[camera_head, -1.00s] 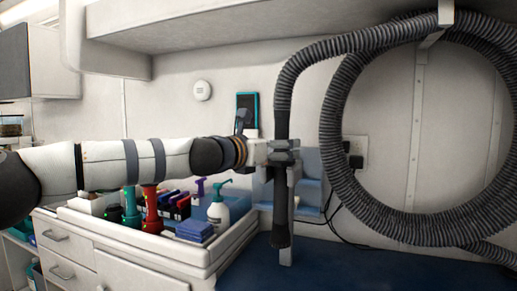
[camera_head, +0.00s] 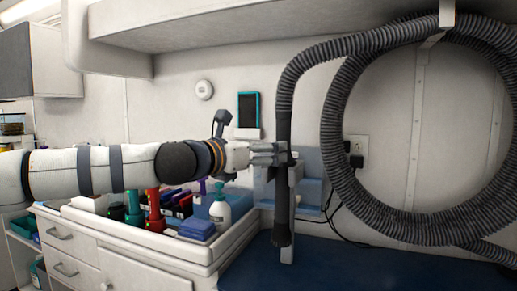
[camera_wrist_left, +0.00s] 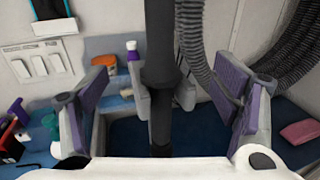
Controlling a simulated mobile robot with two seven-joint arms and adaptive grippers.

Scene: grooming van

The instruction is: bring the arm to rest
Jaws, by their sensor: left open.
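My left arm comes in from the left in the head view, and its gripper (camera_head: 272,155) is beside the upright dark hose end, by the grey post (camera_head: 292,200). In the left wrist view the two purple-padded fingers of my left gripper (camera_wrist_left: 160,105) are spread wide. The dark nozzle (camera_wrist_left: 161,80) of the hose stands upright beyond and between them, with gaps on both sides. I cannot tell how deep it lies between the fingers. My right gripper is not in view.
A ribbed grey hose (camera_head: 333,130) hangs in large loops on the right wall. A white tray (camera_head: 110,232) of bottles and tools stands on the drawer cabinet below my arm. A blue surface (camera_head: 350,270) lies at the front right. A shelf (camera_head: 270,25) overhangs above.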

